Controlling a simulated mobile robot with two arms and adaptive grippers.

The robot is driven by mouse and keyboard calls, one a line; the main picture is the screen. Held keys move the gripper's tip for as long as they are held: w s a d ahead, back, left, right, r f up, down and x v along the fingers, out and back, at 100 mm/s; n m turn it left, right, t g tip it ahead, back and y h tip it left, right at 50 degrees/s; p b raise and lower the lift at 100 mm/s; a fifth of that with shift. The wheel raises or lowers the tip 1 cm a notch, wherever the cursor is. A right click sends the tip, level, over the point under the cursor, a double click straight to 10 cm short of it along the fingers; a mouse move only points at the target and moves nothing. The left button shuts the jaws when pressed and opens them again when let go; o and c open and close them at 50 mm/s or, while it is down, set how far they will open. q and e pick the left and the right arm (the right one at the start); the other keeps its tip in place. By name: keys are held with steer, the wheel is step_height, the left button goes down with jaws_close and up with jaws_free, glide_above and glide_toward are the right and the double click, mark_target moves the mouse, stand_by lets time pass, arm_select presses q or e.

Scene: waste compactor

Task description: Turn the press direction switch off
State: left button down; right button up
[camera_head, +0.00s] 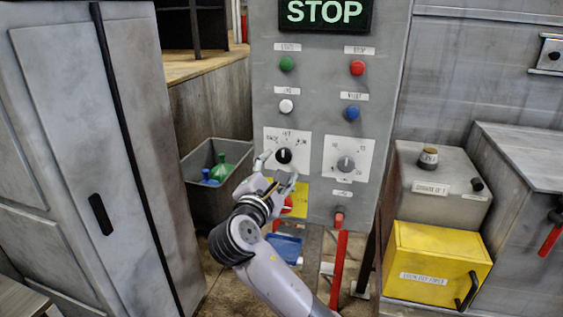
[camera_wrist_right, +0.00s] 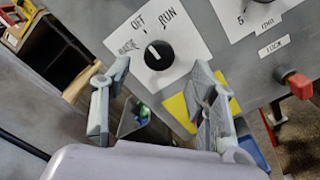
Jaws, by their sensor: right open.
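The switch is a round black knob (camera_head: 283,155) on a white plate on the grey control panel (camera_head: 310,110). In the right wrist view the knob (camera_wrist_right: 158,55) shows the labels OFF and RUN above it and another label at its left, too blurred to read surely. A small white mark shows on the knob; which label it points at is hard to tell. My right gripper (camera_head: 276,173) is open and empty just in front of and below the knob, its fingers spread to either side. They look apart from the knob. My left gripper is not in view.
A second dial (camera_head: 346,163) sits right of the knob. Above are green (camera_head: 287,64), red (camera_head: 357,68), white (camera_head: 286,106) and blue (camera_head: 352,113) buttons. A red-ended lock knob (camera_head: 339,218) is below. A grey bin (camera_head: 207,158) with bottles stands left; a yellow box (camera_head: 436,264) is right.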

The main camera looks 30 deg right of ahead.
steer(key=v, duration=0.7)
steer(key=shift+f, duration=0.1)
